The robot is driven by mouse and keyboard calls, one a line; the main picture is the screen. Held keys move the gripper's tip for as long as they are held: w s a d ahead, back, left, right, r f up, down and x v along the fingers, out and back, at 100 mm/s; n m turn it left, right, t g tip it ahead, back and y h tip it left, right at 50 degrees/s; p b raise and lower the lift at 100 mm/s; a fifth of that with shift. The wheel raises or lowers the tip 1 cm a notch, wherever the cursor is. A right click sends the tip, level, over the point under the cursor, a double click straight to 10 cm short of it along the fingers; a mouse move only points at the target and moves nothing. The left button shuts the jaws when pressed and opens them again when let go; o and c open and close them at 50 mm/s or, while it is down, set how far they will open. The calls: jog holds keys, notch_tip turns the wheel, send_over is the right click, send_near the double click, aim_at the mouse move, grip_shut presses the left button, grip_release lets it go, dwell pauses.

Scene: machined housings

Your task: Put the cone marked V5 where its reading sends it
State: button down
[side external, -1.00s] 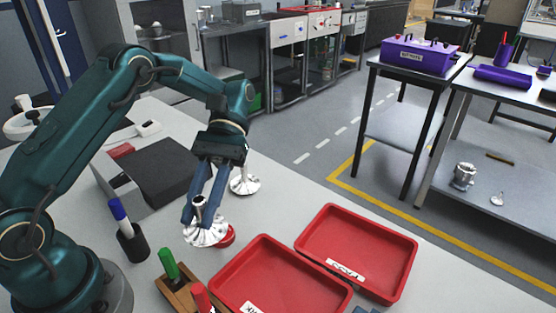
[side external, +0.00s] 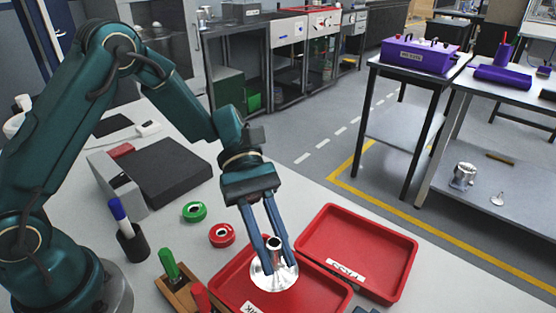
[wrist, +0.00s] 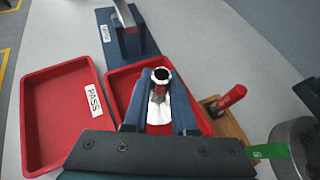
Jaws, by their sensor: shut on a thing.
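My gripper (side external: 274,250) is shut on a shiny metal cone (side external: 272,277) with a wide flared base and a narrow, dark-holed top. The cone is upright, over the near red tray (side external: 318,290), whose label is only partly readable. I cannot tell whether its base touches the tray floor. In the wrist view the cone (wrist: 159,103) sits between the two blue fingers, above the same tray. The V5 marking is not readable. The other red tray (side external: 360,240), labelled PASS, lies beside it and is empty; it also shows in the wrist view (wrist: 58,115).
A red ring (side external: 222,235) and a green ring (side external: 194,211) lie left of the trays. A dark block (side external: 165,172), a pen cup (side external: 132,243) and a wooden marker holder (side external: 178,290) stand farther left. A blue labelled piece (wrist: 122,38) lies beyond the near tray.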

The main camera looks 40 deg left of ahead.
aim_at(280, 275)
jog(key=shift+x, duration=0.85)
jog(key=shift+w+f, duration=0.15)
jog(key=shift+f, duration=1.9)
jog(key=c, duration=0.7)
grip_release()
jog(key=shift+f, duration=0.1)
